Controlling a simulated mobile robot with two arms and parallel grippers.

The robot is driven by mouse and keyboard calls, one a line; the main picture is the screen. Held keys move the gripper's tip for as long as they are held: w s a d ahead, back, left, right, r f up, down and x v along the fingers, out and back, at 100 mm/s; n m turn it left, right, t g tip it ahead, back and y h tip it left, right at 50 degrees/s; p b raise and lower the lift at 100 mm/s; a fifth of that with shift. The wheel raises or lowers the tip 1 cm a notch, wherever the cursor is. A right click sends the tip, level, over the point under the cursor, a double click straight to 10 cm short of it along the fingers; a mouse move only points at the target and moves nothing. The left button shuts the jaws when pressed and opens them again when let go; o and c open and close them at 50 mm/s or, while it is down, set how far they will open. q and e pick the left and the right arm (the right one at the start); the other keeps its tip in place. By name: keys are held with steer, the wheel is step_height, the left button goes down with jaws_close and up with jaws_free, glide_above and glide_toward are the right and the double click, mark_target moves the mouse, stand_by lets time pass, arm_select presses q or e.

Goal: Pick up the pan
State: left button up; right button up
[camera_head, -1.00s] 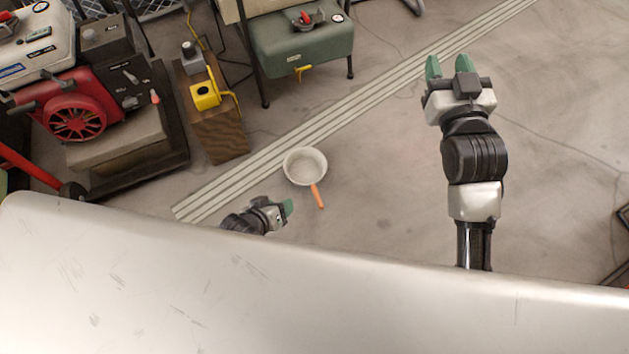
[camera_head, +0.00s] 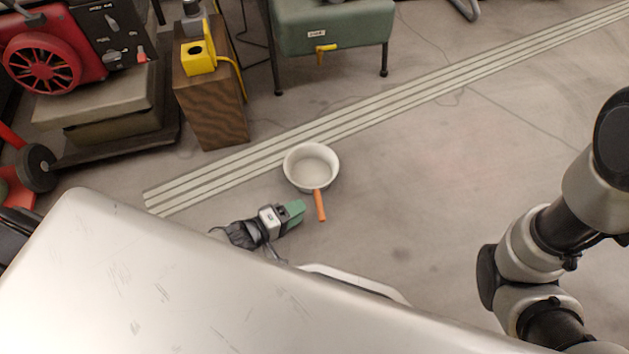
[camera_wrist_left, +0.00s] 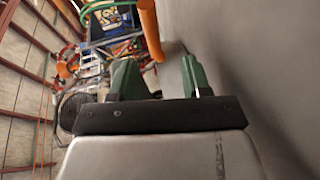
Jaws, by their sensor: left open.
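The pan (camera_head: 311,167) lies on the concrete floor. It is round and off-white, with an orange handle (camera_head: 320,205) pointing toward my body. My left gripper (camera_head: 296,208) is low near the floor, just left of the handle, with its green fingertips toward it. In the left wrist view, the two green fingers (camera_wrist_left: 162,78) are apart with nothing between them. An orange bar, apparently the handle (camera_wrist_left: 150,30), shows ahead of them. My right arm shows at the right edge of the head view, but its gripper is out of frame.
A wooden block (camera_head: 211,108) with a yellow device (camera_head: 199,57) stands behind and left of the pan. A green machine (camera_head: 330,24) on legs stands at the back. Pale floor strips (camera_head: 400,95) run behind the pan. The floor right of the pan is clear.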

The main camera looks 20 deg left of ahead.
mark_target(319, 199)
arm_select(q)
steer(key=shift+x, duration=0.9)
steer(key=b+x, duration=0.4)
steer(key=x, duration=0.1)
steer(key=shift+d+r+b, duration=0.2)
steer(key=shift+r+b, duration=0.05)
steer(key=shift+b, duration=0.1)
steer(key=shift+w+r, duration=0.1)
jaws_close()
